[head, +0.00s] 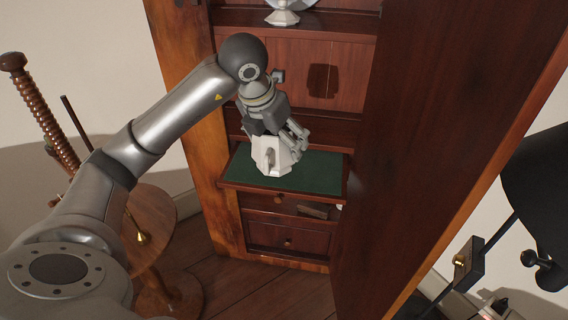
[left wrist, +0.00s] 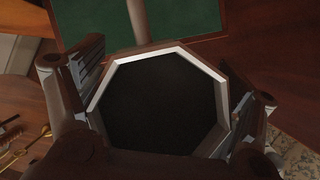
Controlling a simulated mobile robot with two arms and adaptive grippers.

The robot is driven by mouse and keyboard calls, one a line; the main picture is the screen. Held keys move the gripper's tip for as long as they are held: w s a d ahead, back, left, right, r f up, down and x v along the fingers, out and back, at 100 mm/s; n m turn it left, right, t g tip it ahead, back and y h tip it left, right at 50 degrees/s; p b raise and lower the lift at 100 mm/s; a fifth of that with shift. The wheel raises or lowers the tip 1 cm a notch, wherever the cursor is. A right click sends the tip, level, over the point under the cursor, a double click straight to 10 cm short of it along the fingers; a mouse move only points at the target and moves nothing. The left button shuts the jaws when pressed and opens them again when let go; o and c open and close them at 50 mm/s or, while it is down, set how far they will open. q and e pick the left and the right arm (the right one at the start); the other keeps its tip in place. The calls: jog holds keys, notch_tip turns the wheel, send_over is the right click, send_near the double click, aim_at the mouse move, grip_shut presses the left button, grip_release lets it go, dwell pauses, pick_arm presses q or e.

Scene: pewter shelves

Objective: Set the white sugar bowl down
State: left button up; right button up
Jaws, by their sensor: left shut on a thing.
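The white sugar bowl (head: 268,161) is faceted, with a handle facing the camera. It looks upright at the green-topped pull-out shelf (head: 316,172) of the wooden cabinet; whether its base touches the green surface I cannot tell. My left gripper (head: 281,136) comes down on the bowl from above and is shut on it. In the left wrist view the bowl's eight-sided white rim (left wrist: 152,54) surrounds a dark inside, with a finger on each side. The green surface (left wrist: 90,20) shows beyond it. My right gripper is not in view.
A large wooden door (head: 420,130) stands open on the right. Another white piece (head: 283,16) stands on the upper shelf. Drawers (head: 286,238) lie below the pull-out shelf. A round wooden table (head: 150,225) stands at left. Green surface is free to the right of the bowl.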

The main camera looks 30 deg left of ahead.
pick_arm(q)
jog(key=w+a+f, duration=0.2)
jog(key=w+f, duration=0.1)
jog(key=w+a+f, duration=0.2)
jog(key=w+f, duration=0.1)
jog(key=w, duration=0.1)
jog(key=w+a+f+b, duration=0.1)
jog(key=w+a+f, duration=0.1)
jog(key=w+f, duration=0.1)
jog(key=shift+w+a, duration=0.25)
jog(key=shift+w, duration=0.2)
jog(key=f, duration=0.3)
jog(key=shift+w+a+f+b, duration=0.1)
jog(key=shift+w+f+b, duration=0.1)
jog(key=shift+b, duration=0.2)
jog(key=shift+f, duration=0.1)
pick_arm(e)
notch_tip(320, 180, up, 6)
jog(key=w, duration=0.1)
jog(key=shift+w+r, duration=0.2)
pick_arm(q)
jog(key=shift+f, duration=0.1)
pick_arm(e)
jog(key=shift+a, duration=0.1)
pick_arm(q)
jog(key=o, duration=1.1)
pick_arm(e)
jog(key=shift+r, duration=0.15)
